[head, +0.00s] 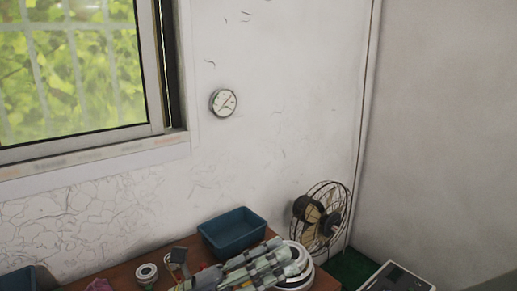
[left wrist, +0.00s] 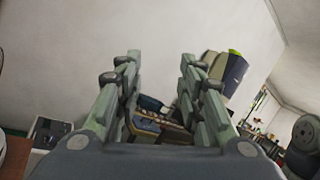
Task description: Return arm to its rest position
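My left gripper (head: 284,257) shows at the bottom of the head view, its fingers pointing up and to the right. In the left wrist view my left gripper (left wrist: 160,65) has its two green-grey fingers spread apart with nothing between them. I cannot tell how far above the rings the gripper is. My right gripper is not in view.
A blue bin (head: 233,232) stands at the back of the brown table (head: 116,275). A small white ring-shaped item (head: 146,272) and clutter lie to its left. A wire fan (head: 321,216) stands by the corner. A clock (head: 223,102) hangs on the wall.

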